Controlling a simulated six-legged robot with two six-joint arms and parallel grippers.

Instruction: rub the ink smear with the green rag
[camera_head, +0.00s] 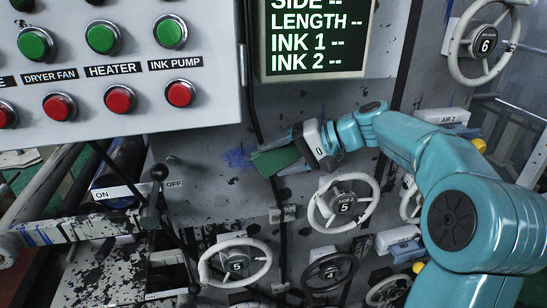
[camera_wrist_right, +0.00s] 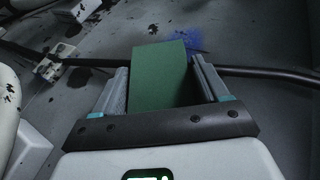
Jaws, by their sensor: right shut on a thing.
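A blue ink smear (camera_head: 237,158) is on the grey machine panel, below the button box. My right gripper (camera_head: 283,160) is shut on the green rag (camera_head: 270,164), which sticks out ahead of the fingers to the right of the smear. In the wrist view the green rag (camera_wrist_right: 160,75) stands between the two fingers, and the ink smear (camera_wrist_right: 195,41) shows past its far right edge, partly hidden by it. I cannot tell whether the rag touches the panel. My left gripper is not in view.
A black cable (camera_head: 251,95) runs down the panel beside the rag. The button box (camera_head: 120,70) juts out above left, and a dark display (camera_head: 315,38) hangs above. Handwheels (camera_head: 344,203) stand out below the gripper. A lever with a black knob (camera_head: 159,172) is left of the smear.

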